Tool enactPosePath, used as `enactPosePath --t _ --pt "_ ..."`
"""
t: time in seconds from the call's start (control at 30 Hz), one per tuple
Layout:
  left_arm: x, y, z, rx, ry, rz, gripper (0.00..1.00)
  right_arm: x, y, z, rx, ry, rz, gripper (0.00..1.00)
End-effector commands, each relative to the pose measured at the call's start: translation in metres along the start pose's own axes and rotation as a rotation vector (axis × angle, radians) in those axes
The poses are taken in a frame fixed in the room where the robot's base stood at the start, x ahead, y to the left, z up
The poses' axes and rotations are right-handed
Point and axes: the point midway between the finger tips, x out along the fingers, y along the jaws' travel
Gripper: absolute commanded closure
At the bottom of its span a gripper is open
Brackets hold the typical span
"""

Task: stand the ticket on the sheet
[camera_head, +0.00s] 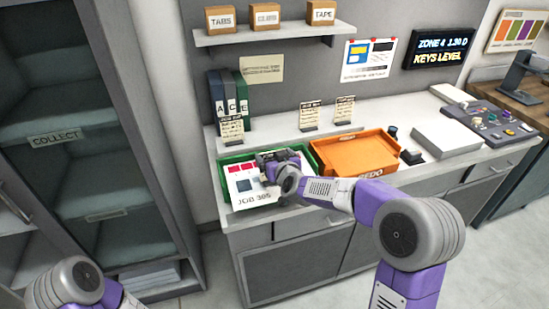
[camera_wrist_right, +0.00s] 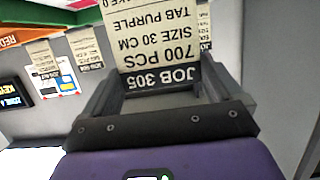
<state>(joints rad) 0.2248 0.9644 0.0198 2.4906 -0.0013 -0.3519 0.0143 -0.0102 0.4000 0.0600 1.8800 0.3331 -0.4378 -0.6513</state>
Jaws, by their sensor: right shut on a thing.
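The sheet (camera_head: 258,188) is white with coloured squares and the print JOB 305. It lies in the green tray (camera_head: 226,160) on the counter's left part. My right gripper (camera_head: 272,160) is over the sheet and hides part of it. In the right wrist view it is shut on the ticket (camera_wrist_right: 155,40), a cream card with a dark JOB 305 band, 700 PCS, SIZE 30 CM and TAB PURPLE, seen upside down. In the head view the ticket is not clear, and I cannot tell whether it touches the sheet. Only my left arm shows, at lower left; its gripper is out of view.
An orange tray (camera_head: 322,157) marked REDO stands right of the green tray. Other cards stand behind the trays (camera_head: 310,115), (camera_head: 344,109), and one (camera_head: 232,130) stands before the binders (camera_head: 227,92). A shelf (camera_head: 275,34) with labelled boxes hangs above. A cabinet (camera_head: 160,130) stands at left.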

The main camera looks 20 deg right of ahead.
Motion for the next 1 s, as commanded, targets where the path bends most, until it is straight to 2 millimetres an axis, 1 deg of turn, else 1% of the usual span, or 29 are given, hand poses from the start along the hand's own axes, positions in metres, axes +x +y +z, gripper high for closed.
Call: enactPosePath --t 0.07,0.1,0.13,0.37,0.47,0.57,0.67,0.9,1.0 --pt "0.004 -0.001 0.000 0.000 0.000 0.000 0.09 0.001 0.000 0.004 0.000 0.000 0.000 0.54" --pt "0.003 -0.001 0.000 0.000 0.000 0.000 0.09 0.001 0.000 0.003 0.000 0.000 0.000 0.03" --pt "0.002 -0.001 0.000 0.000 0.000 0.000 0.09 0.001 0.000 0.003 0.000 -0.001 0.000 0.00" --pt "0.002 -0.001 0.000 0.000 0.000 0.000 0.09 0.001 0.000 0.002 0.000 -0.001 0.000 0.00" --pt "-0.002 0.001 0.000 0.000 0.000 0.000 0.09 -0.001 0.000 -0.002 0.000 0.000 0.000 0.00" --pt "-0.002 0.001 0.000 0.000 0.000 0.000 0.09 -0.013 0.000 -0.002 -0.001 0.001 0.000 0.00" --pt "-0.003 0.001 0.000 0.000 0.000 0.000 0.09 -0.032 0.001 -0.002 -0.002 0.001 0.000 0.00" --pt "-0.007 0.003 0.000 0.000 0.000 0.000 0.09 -0.082 0.000 -0.003 -0.001 0.002 0.001 0.00" --pt "-0.009 0.004 0.000 0.000 0.000 0.000 0.09 -0.098 0.000 -0.002 -0.001 0.001 0.000 0.00"
